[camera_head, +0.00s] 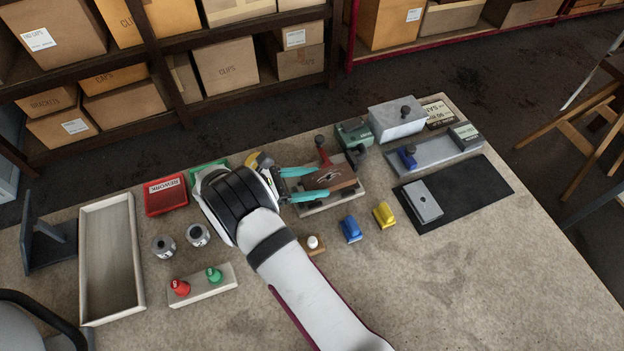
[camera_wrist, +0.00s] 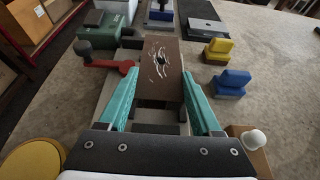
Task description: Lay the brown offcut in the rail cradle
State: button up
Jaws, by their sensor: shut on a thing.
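The brown offcut (camera_head: 340,175) is a flat brown block with pale scratches and a dark mark on top; it also shows in the wrist view (camera_wrist: 160,55). My gripper (camera_head: 319,183) has its teal fingers shut on the offcut's near end, one on each long side. The offcut is over a pale base (camera_head: 327,203) with dark blocks and a red-handled lever (camera_head: 322,149) beside it. The frames do not show clearly whether it rests there or hangs just above. A long grey tray (camera_head: 462,146) with a blue clamp (camera_head: 407,157) stands to the right.
A green device (camera_head: 352,133) and a lidded grey box (camera_head: 398,120) stand behind. Blue (camera_head: 351,229) and yellow (camera_head: 384,215) blocks sit right of my arm. A grey block (camera_head: 422,201) lies on the black mat (camera_head: 475,192). A red bin (camera_head: 166,196) is left. The front right table is clear.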

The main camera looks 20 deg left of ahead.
jog(key=shift+f, duration=0.45)
jog(key=o, duration=1.4)
